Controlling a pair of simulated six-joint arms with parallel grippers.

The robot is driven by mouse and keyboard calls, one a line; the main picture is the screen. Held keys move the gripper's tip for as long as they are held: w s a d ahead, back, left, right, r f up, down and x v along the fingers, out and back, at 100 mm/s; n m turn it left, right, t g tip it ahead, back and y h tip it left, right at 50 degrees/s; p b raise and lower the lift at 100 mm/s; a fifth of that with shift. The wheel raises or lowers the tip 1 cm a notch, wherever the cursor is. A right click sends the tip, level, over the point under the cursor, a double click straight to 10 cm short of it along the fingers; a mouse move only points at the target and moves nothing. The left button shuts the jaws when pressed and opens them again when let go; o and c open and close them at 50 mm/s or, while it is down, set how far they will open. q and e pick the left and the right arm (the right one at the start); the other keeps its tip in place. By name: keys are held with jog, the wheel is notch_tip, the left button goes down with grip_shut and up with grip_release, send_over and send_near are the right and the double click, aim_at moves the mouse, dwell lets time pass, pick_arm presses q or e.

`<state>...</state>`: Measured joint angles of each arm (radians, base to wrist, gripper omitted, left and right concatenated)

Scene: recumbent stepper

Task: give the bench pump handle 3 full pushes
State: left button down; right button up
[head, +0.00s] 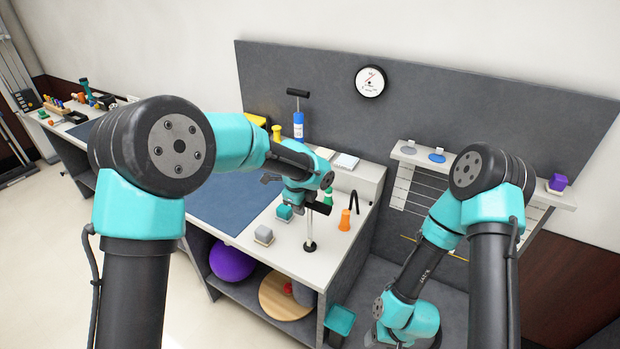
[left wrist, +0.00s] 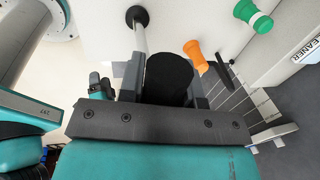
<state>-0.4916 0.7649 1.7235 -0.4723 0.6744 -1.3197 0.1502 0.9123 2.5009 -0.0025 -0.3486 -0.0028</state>
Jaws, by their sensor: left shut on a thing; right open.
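My left gripper (head: 312,205) is at this handle. In the left wrist view the dark handle (left wrist: 168,76) lies between the fingers of my left gripper (left wrist: 166,84), which is shut on it. The rod (left wrist: 140,38) runs away beyond it to the foot. My right arm hangs down at the right; its fingers are not visible.
A blue cylinder (head: 298,124) below a black T-handle stands farther back. A dial gauge (head: 370,81) hangs on the grey back panel.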

pick_arm(q)
notch_tip(320, 180, down, 7)
jog(key=shift+r, duration=0.15)
dwell(0.4)
jog(key=c, duration=0.8)
grip_release()
jog(key=shift+r, duration=0.15)
jog(key=shift+s+a+r, duration=0.15)
jog(key=shift+s+r, duration=0.05)
jog(key=shift+r, duration=1)
jog(key=shift+s+a+r, duration=0.1)
jog(key=shift+s+r, duration=0.1)
jog(key=shift+r, duration=0.95)
jog(key=shift+r, duration=0.1)
notch_tip(320, 180, up, 17)
jog(key=s+a, duration=0.2)
jog(key=s, duration=0.1)
